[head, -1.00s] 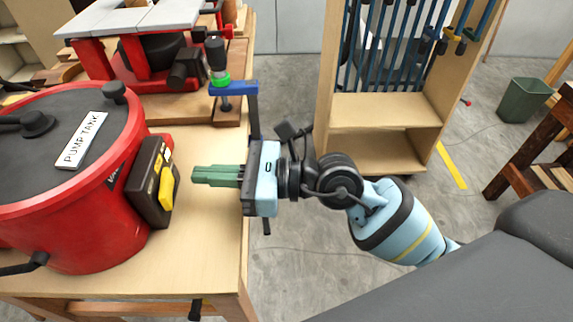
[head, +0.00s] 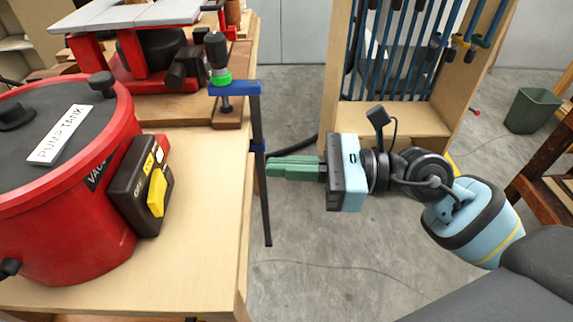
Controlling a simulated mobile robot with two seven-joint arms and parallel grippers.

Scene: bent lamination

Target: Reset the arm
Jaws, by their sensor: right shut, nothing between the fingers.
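My right gripper (head: 270,167) has green fingers that are shut with nothing between them. It points left, just past the right edge of the wooden workbench (head: 200,255), close to the blue and black clamp (head: 263,190) at that edge. I cannot tell whether the fingertips touch the clamp bar. My right arm reaches in from the lower right. My left gripper is not in view. The red pump tank (head: 75,220) stands on the bench at the left. Its side carries a dark switch box with a yellow switch (head: 157,192).
A red machine with a grey top (head: 125,14) stands at the back of the bench. A wooden rack (head: 395,118) with blue clamps stands behind my gripper. A green bin (head: 527,110) and a brown wooden frame (head: 548,165) are at the right. Bare floor lies between.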

